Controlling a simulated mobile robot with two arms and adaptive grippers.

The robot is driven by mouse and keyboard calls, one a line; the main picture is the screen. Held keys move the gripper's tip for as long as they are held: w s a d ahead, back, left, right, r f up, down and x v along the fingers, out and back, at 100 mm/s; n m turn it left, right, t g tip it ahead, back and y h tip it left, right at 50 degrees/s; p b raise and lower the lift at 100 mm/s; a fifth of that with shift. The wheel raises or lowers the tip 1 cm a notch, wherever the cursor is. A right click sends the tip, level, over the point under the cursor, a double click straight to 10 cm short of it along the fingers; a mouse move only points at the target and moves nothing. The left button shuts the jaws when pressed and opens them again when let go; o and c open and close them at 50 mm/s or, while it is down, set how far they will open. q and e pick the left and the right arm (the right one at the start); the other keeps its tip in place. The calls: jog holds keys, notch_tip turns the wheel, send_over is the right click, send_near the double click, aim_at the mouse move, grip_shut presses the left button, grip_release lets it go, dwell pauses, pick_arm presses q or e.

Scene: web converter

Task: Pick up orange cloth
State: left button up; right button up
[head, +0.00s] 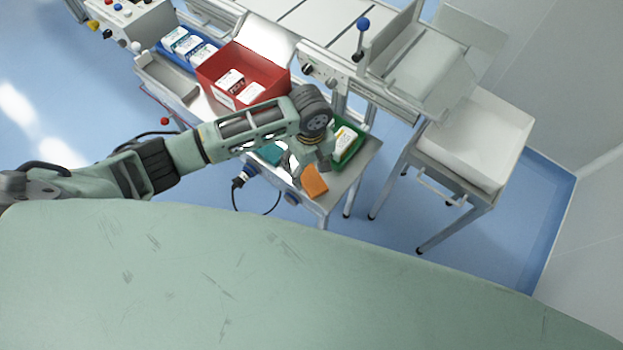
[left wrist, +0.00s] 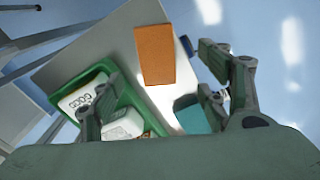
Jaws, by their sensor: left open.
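The orange cloth (head: 314,180) lies flat as a folded rectangle near the front right corner of the grey table. It also shows in the left wrist view (left wrist: 156,55), ahead of and between the open fingers. My left gripper (head: 297,168) is above the table, just left of the cloth in the head view, and does not appear to touch it. In the left wrist view its fingers (left wrist: 150,105) are spread wide and empty. My right gripper is in neither view.
A green bin (head: 355,151) with white packs stands beside the cloth. A teal cloth (head: 269,153) lies on the other side. A red bin (head: 277,80) and a blue tray (head: 169,40) are farther back. A white tray (head: 470,145) stands on a separate stand to the right.

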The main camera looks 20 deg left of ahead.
aim_at(312, 179)
pick_arm(q)
jog(key=shift+w+d+f+p, duration=0.1)
jog(key=shift+w+f+p, duration=0.1)
jog(key=shift+f, duration=1.6)
jog(key=shift+w+d+f+p, duration=0.1)
jog(key=shift+f+p, duration=0.1)
jog(key=shift+f, duration=1.55)
jog(key=c, duration=1.1)
jog(key=shift+c, duration=0.2)
jog(key=shift+r, duration=0.5)
jog(key=r, duration=0.1)
jog(key=s+r, duration=0.1)
jog(key=r, duration=0.1)
jog(key=shift+s+r, duration=0.25)
jog(key=shift+r, duration=0.1)
jog(key=s+r, duration=0.6)
jog(key=s, duration=0.4)
jog(key=shift+s+d+r+b, duration=0.15)
jog(key=shift+d+r+b, duration=0.05)
jog(key=shift+b, duration=0.2)
